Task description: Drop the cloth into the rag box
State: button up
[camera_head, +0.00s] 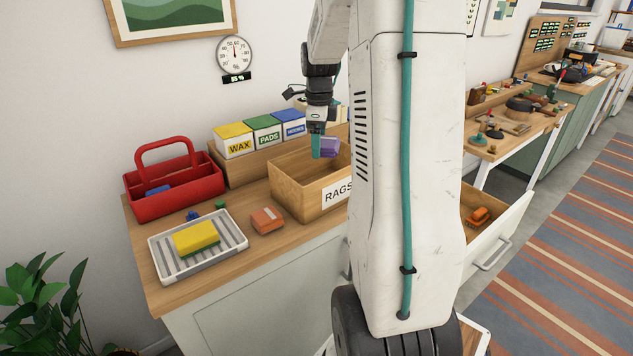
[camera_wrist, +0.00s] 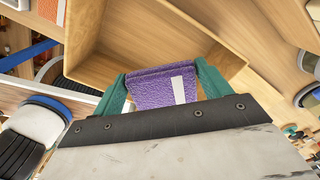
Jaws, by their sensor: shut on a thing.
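My gripper (camera_head: 317,146) is shut on a folded purple cloth (camera_head: 329,147) with a pale stripe. In the wrist view the cloth (camera_wrist: 160,87) sits between the two green fingertips of my gripper (camera_wrist: 163,88). The rag box (camera_head: 293,199) is an open wooden box labelled RAGS on the counter. My gripper and the cloth are above its opening, toward the back in the head view. In the wrist view the rag box (camera_wrist: 82,35) lies beyond the cloth, and the part of its floor that shows is bare. My arm hides the box's right side in the head view.
A red tool caddy (camera_head: 175,185), a ribbed tray (camera_head: 165,262) with a yellow sponge (camera_head: 196,238), and an orange block (camera_head: 267,220) are on the counter to the left. Boxes marked WAX (camera_head: 236,143) and PADS (camera_head: 264,134) stand behind. An open drawer (camera_head: 497,232) is at right.

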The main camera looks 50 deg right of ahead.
jog(key=shift+f, duration=1.05)
jog(key=o, duration=1)
jog(key=shift+r, duration=0.1)
notch_tip(320, 180, up, 8)
jog(key=shift+f, duration=0.2)
